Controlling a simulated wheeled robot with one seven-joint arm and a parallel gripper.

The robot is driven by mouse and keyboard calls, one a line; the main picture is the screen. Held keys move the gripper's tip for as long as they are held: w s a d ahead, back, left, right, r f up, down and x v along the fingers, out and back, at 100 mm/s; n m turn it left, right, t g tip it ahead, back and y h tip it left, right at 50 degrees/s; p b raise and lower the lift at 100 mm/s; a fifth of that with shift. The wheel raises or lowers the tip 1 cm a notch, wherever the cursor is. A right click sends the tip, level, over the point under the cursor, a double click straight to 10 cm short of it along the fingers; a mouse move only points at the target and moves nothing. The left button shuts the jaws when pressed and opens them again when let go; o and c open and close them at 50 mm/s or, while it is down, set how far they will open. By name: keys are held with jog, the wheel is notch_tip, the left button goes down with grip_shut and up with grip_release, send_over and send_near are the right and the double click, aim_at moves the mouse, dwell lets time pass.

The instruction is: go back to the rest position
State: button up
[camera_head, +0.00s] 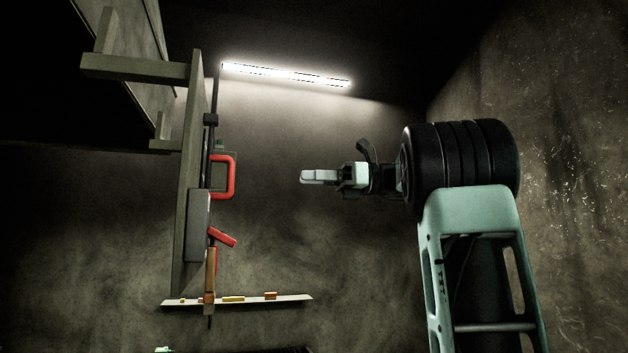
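My gripper (318,177) is at the middle of the head view, at the end of my arm, pointing left. Its pale fingers are seen side-on and overlap, so I cannot tell whether they are open or shut. No held thing shows at the fingertips. Dark space and the far wall lie around it, and it touches nothing that I can see. My arm's black joint and pale green link fill the right side.
An upright grey panel (193,150) left of the gripper carries red-handled tools (230,177). A narrow shelf (285,299) with small yellow and orange pieces is below it. A lit tube lamp (287,75) is above. A rough wall (570,130) stands at right.

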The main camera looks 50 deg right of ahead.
dwell(0.4)
